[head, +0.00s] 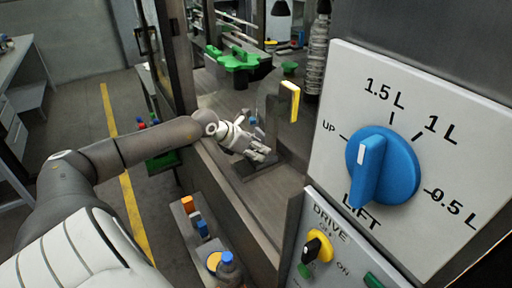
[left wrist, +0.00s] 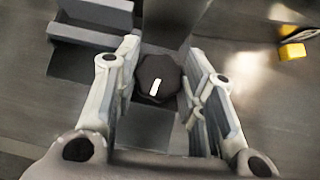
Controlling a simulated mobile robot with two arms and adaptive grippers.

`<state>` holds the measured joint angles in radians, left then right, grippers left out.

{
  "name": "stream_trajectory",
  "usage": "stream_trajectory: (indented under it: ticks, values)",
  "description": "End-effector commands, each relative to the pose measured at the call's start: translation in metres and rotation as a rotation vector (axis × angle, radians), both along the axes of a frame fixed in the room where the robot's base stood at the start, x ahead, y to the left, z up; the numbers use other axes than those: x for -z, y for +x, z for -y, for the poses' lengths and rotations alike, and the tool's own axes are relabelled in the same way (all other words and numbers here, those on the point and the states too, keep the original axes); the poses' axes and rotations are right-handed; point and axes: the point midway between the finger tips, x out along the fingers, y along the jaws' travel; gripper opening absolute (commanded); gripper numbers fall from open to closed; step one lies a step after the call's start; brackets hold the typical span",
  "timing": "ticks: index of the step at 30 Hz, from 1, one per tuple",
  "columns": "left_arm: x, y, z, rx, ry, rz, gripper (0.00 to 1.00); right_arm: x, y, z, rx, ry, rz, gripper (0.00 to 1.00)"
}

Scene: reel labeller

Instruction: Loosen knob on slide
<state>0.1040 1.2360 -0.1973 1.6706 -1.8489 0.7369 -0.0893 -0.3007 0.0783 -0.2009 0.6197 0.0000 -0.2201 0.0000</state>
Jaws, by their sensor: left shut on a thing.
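The black knob (left wrist: 157,72) with a white mark on its top shows in the left wrist view, between the two fingers of my left gripper (left wrist: 166,90). The gripper is shut on it. In the head view my left gripper (head: 262,153) reaches down inside the machine, over a dark plate, and its fingers hide the knob. Grey metal parts (left wrist: 92,30) of the slide lie beside the knob in the wrist view. My right gripper is not seen.
A control panel with a blue LIFT knob (head: 382,166) and a yellow-black DRIVE switch (head: 317,248) stands close on the right. A yellow piece (head: 289,101) is near the gripper. A green star-shaped part (head: 239,58) is behind.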

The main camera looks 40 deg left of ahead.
Motion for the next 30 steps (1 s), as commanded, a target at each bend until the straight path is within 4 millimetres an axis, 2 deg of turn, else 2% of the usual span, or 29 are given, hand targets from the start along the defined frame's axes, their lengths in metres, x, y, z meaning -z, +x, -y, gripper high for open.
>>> stream_trajectory:
  ticks: [12,29,30]
  values:
    - [0.0,0.0001,0.0014,-0.151,0.0,0.001,0.14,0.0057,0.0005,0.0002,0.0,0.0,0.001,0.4]
    - [-0.0003,-0.0001,0.0009,-0.179,-0.002,-0.001,0.14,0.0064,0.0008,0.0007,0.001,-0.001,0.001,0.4]
    - [-0.0002,0.0,0.001,-0.179,-0.002,-0.001,0.41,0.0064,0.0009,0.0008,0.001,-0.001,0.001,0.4]
